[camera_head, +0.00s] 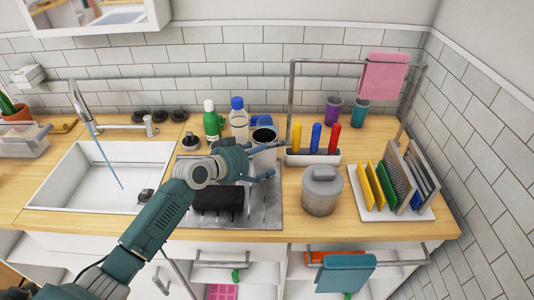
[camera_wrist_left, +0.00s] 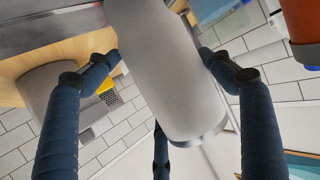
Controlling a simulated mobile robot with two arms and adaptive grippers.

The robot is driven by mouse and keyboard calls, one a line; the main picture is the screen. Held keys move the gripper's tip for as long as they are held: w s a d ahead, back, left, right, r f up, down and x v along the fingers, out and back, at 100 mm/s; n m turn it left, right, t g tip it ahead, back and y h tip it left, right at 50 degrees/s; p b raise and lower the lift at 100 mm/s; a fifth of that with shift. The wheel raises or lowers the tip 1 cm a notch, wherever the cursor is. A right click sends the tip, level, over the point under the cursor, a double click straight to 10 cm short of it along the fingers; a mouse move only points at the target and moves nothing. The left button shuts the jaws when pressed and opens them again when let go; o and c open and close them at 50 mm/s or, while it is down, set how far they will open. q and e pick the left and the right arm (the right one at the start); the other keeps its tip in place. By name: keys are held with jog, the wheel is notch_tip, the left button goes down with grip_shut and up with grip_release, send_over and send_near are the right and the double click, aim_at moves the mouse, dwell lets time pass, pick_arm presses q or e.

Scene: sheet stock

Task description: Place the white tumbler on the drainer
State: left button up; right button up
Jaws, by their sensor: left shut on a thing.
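The white tumbler (camera_head: 264,158) is a pale, open-topped cylinder with a dark inside, seen upright above the right part of the grey metal drainer (camera_head: 269,218). My left gripper (camera_head: 262,174) is shut around the tumbler's side. In the left wrist view the tumbler (camera_wrist_left: 165,75) fills the middle, with a blue finger on each side. I cannot tell whether its base touches anything, as the gripper hides its lower part in the head view. My right gripper is not in view.
A black ribbed item (camera_head: 216,200) lies on the drainer. The sink (camera_head: 75,190) is at left. A green bottle (camera_head: 212,122) and a clear blue-capped bottle (camera_head: 239,122) stand behind. A grey lidded pot (camera_head: 322,190) and a rack of coloured sheets (camera_head: 408,212) stand right.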

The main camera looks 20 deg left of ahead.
pick_arm(q)
jog(key=shift+r, duration=0.1)
jog(key=o, duration=1.2)
jog(key=shift+o, duration=1.1)
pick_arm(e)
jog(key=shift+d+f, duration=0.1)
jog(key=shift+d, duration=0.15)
pick_arm(q)
jog(key=shift+r, duration=0.1)
jog(key=b+v, duration=0.2)
jog(key=v, duration=1)
jog(key=shift+b, duration=0.35)
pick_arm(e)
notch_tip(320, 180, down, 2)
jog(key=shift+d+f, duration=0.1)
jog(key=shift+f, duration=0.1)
